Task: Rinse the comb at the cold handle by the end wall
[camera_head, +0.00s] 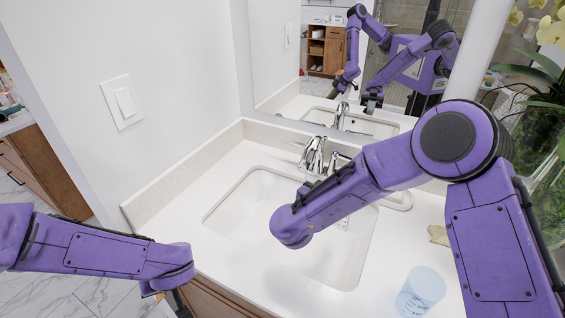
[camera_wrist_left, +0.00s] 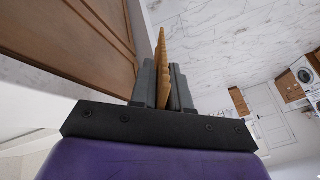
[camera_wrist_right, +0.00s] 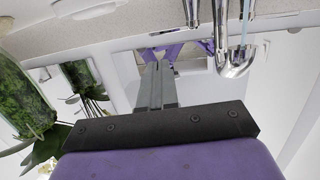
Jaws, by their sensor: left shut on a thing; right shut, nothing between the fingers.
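The tan comb (camera_wrist_left: 161,65) stands edge-on between the fingers of my left gripper (camera_wrist_left: 162,88), shut on it beside a brown wooden cabinet front. In the head view my left gripper is low, in front of the counter's front edge, and the comb cannot be made out. The chrome tap (camera_head: 314,157) stands behind the white sink (camera_head: 255,220), with a handle (camera_head: 297,144) on its end-wall side. My right gripper (camera_wrist_right: 156,85) is shut and empty near the tap, which also shows in the right wrist view (camera_wrist_right: 235,62).
A translucent blue cup (camera_head: 421,290) stands on the counter right of the sink, near a tan item (camera_head: 438,235). The end wall (camera_head: 180,80) with a switch is at left. A mirror (camera_head: 375,60) stands behind the tap. A potted plant (camera_head: 545,85) is at far right.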

